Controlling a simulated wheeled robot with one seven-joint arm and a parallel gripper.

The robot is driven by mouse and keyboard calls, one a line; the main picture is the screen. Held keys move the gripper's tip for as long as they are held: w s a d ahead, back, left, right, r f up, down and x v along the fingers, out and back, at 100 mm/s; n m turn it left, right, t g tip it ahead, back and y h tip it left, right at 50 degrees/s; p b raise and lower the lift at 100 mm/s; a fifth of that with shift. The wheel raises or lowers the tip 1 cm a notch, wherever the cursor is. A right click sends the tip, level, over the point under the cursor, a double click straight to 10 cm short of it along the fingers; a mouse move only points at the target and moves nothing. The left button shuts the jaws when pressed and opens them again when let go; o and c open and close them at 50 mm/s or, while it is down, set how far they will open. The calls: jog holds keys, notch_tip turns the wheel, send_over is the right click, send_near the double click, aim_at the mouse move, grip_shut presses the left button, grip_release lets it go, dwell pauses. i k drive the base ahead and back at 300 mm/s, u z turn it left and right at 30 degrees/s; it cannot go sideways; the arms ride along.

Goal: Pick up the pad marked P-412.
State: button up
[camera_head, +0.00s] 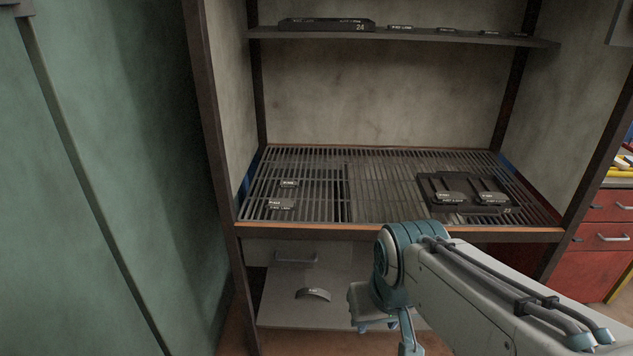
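Several dark pads with pale labels are in view, but the print is too small to tell which one is P-412. On the left of the grated shelf lie a small pad (288,184) and, nearer the front edge, a second pad (281,204). On the right, a dark tray (466,209) holds a left pad (449,198) and a right pad (491,198). A curved piece (313,294) with a label lies on the pale surface below. My gripper (378,326) is low in front of the shelf, below its edge and apart from the pads; its fingertips are unclear.
The upper shelf (430,36) carries a tray marked 24 (325,25) and several labels. Side posts bound the grated shelf (380,185), whose middle is clear. A green cabinet (110,170) stands left, a red drawer unit (608,238) right.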

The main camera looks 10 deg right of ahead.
aim_at(280, 204)
jog(key=i, duration=0.8)
jog(key=u, duration=0.85)
jog(key=i, duration=0.55)
jog(key=u, duration=0.45)
